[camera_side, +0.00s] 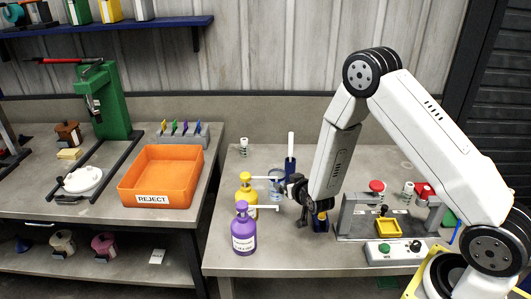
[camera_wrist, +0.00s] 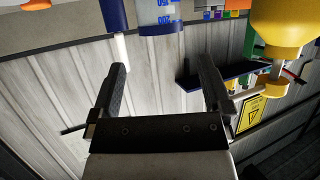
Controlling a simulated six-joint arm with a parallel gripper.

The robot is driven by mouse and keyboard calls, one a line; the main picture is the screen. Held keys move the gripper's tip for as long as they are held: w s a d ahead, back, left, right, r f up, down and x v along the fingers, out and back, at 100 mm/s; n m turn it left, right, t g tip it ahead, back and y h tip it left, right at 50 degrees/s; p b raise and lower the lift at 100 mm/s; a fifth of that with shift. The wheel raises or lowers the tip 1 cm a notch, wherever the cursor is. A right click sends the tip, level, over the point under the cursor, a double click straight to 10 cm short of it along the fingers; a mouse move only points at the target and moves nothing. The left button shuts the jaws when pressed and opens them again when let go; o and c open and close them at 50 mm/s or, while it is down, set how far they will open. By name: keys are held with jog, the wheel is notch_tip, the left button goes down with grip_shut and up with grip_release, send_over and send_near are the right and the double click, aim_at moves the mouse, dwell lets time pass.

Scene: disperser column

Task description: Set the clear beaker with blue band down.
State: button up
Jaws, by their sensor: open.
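The clear beaker with blue band (camera_side: 277,180) stands upright on the grey bench, just left of my gripper and behind the yellow bottle's spout. My gripper (camera_side: 292,187) is low over the bench and points left at the beaker. In the wrist view, the beaker (camera_wrist: 160,15) shows only in part at the top edge, with blue markings and a blue band. My gripper's two fingers (camera_wrist: 164,75) are spread apart there, with nothing between them. The beaker lies beyond the fingertips. Whether a finger touches it cannot be told in the side view.
A yellow pump bottle (camera_side: 246,196) and a purple pump bottle (camera_side: 244,232) stand left of my gripper. A blue stand with a white rod (camera_side: 291,152) is close behind the beaker. A grey fixture (camera_side: 370,218) stands to the right. An orange reject bin (camera_side: 162,176) is on the left bench.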

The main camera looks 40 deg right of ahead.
jog(key=shift+v, duration=1.1)
jog(key=s+a+r+n+g+y, duration=0.2)
jog(key=s+a+r+g, duration=0.2)
jog(key=s, duration=0.5)
jog(key=s+a+r+n+g+y, duration=0.2)
jog(key=s+a+r+g+y, duration=0.1)
jog(key=s, duration=0.6)
notch_tip(320, 180, up, 3)
jog(key=a+g, duration=0.1)
jog(key=g, duration=0.1)
jog(key=shift+s+a+f+g, duration=0.2)
jog(key=shift+s+a+g, duration=0.2)
